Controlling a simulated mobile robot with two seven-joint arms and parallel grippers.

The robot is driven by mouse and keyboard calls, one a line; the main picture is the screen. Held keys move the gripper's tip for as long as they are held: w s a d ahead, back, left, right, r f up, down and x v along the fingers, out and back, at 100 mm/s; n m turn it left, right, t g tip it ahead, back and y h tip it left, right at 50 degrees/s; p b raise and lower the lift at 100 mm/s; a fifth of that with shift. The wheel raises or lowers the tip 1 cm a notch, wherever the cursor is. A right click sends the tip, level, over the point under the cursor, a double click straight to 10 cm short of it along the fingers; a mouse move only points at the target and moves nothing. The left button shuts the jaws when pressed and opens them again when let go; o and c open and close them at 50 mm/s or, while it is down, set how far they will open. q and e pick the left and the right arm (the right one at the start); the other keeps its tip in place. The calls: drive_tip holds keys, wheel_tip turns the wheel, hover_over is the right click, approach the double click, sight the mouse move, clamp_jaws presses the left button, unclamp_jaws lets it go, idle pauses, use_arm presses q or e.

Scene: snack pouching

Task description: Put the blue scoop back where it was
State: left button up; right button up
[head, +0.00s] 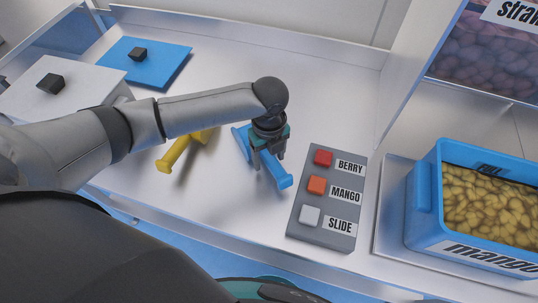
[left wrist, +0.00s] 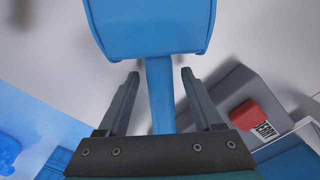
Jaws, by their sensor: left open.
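The blue scoop (head: 281,175) lies on the white counter just left of the grey button panel. My left gripper (head: 266,158) is right over it, coming from above, and hides part of it. In the left wrist view the scoop's handle (left wrist: 160,95) runs between the two open fingers (left wrist: 157,78), with a gap on each side. The scoop's wide bowl (left wrist: 150,28) is beyond the fingertips. My right gripper is not clearly seen in either view.
A yellow scoop (head: 178,150) lies left, partly under my left arm. The button panel (head: 333,160) has BERRY, MANGO and SLIDE buttons. A blue mango bin (head: 424,193) stands at the right. A blue lid with a black knob (head: 170,65) and a white box (head: 60,97) are at the left.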

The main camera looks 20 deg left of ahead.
sight(269, 156)
use_arm(q)
wheel_tip(269, 156, up, 12)
drive_tip(key=p, duration=0.1)
drive_tip(key=shift+r+p, duration=0.15)
drive_tip(key=shift+p, duration=0.25)
